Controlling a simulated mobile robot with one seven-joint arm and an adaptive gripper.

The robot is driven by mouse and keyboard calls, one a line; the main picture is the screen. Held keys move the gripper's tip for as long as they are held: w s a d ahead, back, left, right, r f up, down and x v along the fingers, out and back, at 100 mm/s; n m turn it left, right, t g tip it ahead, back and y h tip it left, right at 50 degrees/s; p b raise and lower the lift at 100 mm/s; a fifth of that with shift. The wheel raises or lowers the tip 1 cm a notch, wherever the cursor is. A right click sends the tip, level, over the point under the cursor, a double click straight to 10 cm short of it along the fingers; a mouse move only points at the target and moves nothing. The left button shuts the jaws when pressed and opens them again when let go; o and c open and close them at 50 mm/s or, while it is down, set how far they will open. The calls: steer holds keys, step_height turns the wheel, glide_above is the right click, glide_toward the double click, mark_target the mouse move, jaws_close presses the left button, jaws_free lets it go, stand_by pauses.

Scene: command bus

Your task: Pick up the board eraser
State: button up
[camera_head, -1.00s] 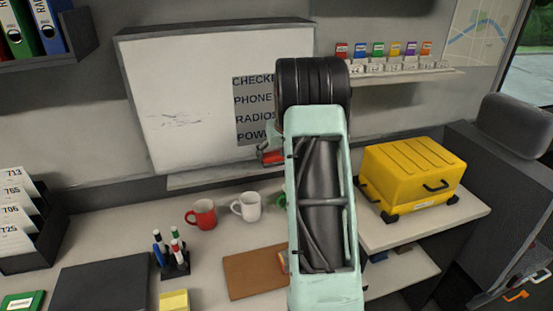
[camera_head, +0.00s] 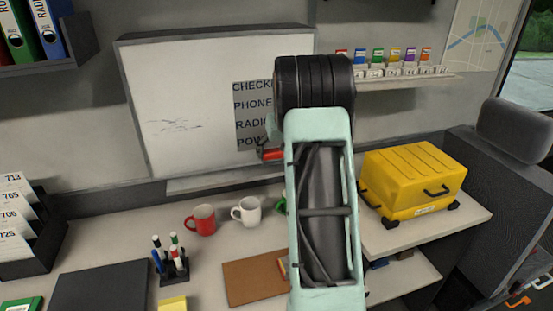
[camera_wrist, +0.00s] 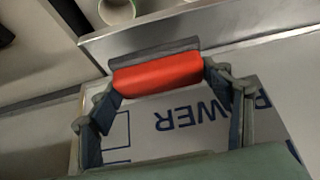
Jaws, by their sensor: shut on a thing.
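The board eraser (camera_wrist: 158,77) is a red block with a dark grey felt side. In the wrist view it sits between the two fingertips of my gripper (camera_wrist: 163,80), which is shut on its ends. In the head view the eraser (camera_head: 273,155) shows as a small red piece in front of the lower edge of the whiteboard (camera_head: 190,100), a little above its ledge (camera_head: 205,181). My arm hides most of the gripper there. Whether the eraser touches the board I cannot tell.
Below on the desk stand a red mug (camera_head: 201,220), a white mug (camera_head: 247,211), a partly hidden green mug (camera_head: 281,205) and a pen holder (camera_head: 174,269). A yellow case (camera_head: 412,180) stands at right. A small shelf (camera_head: 410,80) with coloured tags is at upper right.

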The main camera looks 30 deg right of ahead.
steer(key=s+a+r+b, duration=0.1)
steer(key=s+a+r, duration=0.2)
steer(key=s, duration=0.3)
steer(key=s+a+r+b, duration=0.2)
steer(key=s+a+r, duration=0.1)
steer(key=s+r, duration=0.2)
steer(key=shift+s+a+r, duration=0.3)
steer(key=shift+s+r, duration=0.1)
steer(key=shift+r, duration=0.2)
